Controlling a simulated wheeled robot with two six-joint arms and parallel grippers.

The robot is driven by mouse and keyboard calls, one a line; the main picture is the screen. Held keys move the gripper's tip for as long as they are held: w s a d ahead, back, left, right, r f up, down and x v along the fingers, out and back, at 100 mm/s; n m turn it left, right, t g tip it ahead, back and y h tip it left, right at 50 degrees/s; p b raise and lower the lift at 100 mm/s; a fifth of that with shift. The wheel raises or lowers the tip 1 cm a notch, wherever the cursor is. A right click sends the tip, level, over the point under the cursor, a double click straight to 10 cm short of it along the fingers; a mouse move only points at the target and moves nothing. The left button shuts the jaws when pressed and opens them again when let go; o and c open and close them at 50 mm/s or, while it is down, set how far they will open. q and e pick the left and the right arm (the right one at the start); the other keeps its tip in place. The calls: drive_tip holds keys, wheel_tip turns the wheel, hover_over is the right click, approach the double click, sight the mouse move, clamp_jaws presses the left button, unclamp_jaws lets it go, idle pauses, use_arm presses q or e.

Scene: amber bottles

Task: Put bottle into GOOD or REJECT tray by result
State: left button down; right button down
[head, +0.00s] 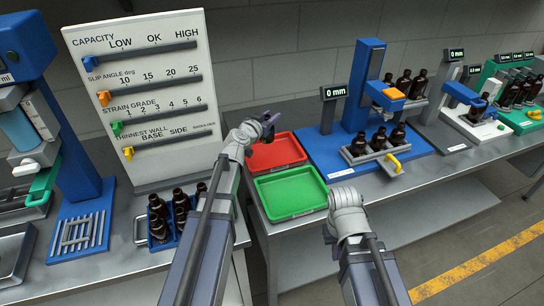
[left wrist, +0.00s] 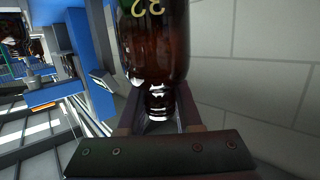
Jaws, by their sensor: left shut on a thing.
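My left gripper (head: 268,122) is raised just above and behind the red tray. In the left wrist view it is shut on the neck of an amber bottle (left wrist: 153,45) with yellow digits, apparently 32. In the head view this bottle is hard to tell from the dark gripper. The red tray (head: 275,153) and the green tray (head: 291,193) are side by side on the bench, both empty, the green one nearer. No GOOD or REJECT wording is legible. My right arm comes in at the lower right; its gripper cannot be made out.
A white slider board (head: 148,95) stands left, its knobs towards the left ends. A blue crate (head: 158,238) of amber bottles stands below it. Right of the trays is a blue test station (head: 367,100) with bottles and a "0 mm" display (head: 333,92). More stations stand farther right.

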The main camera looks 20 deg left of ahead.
use_arm(q)
drive_tip(key=shift+s+f+b, duration=0.1)
drive_tip(key=shift+f+b, duration=5)
drive_tip(key=shift+r, duration=0.1)
drive_tip(key=c, duration=1.1)
unclamp_jaws()
drive_tip(key=shift+f, duration=0.2)
drive_tip(key=o, duration=0.5)
drive_tip(key=shift+r, duration=0.1)
drive_tip(key=shift+r, duration=0.2)
drive_tip(key=p+v, duration=0.2)
drive_tip(key=v, duration=1)
drive_tip(key=shift+p, duration=0.3)
